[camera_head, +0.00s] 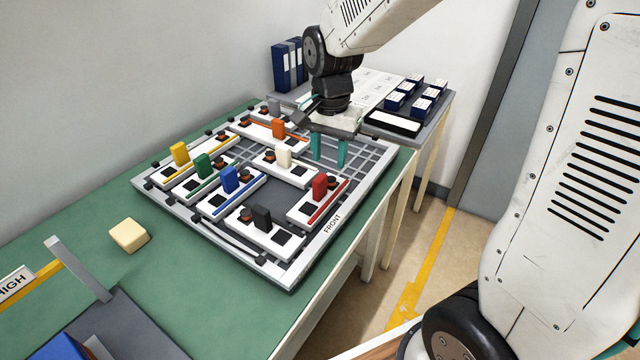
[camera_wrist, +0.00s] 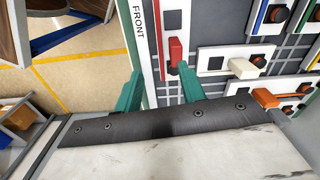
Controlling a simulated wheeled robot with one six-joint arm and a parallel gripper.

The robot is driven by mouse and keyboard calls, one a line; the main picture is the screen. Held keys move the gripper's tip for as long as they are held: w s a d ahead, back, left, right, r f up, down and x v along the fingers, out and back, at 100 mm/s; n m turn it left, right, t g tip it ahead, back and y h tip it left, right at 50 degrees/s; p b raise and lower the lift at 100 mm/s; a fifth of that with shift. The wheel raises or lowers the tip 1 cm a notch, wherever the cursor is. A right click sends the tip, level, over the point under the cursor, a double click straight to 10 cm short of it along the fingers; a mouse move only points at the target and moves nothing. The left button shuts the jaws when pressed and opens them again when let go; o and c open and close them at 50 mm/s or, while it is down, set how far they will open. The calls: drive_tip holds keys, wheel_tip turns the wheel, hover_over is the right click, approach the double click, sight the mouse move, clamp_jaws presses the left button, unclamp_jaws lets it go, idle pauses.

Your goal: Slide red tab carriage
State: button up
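The red tab (camera_head: 319,187) stands upright on a white carriage (camera_head: 307,214) with a red stripe, at the board's edge near the FRONT label. My gripper (camera_head: 329,150) is above the board's far right part, fingers pointing down, beyond the red carriage and apart from it. Its two teal fingers are spread with nothing between them. In the wrist view the red tab (camera_wrist: 175,52) shows ahead of the open fingers (camera_wrist: 160,90), nearer the right finger. The carriage (camera_wrist: 173,20) extends away from the gripper there.
Other carriages on the gridded board (camera_head: 279,275) carry white (camera_head: 283,154), orange (camera_head: 278,128), blue (camera_head: 230,179), black (camera_head: 261,217), green (camera_head: 202,166) and yellow (camera_head: 180,153) tabs. The white one is close to the red. A cream block (camera_head: 128,235) lies on the green table.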

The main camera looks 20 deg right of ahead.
sight(320, 177)
drive_tip(key=shift+m, duration=0.8)
drive_tip(key=w+f, duration=0.3)
drive_tip(key=shift+a+f, duration=0.25)
drive_tip(key=shift+a, duration=0.1)
drive_tip(key=shift+w+f, duration=0.1)
drive_tip(key=shift+f, duration=0.3)
wheel_tip(320, 177, down, 7)
clamp_jaws()
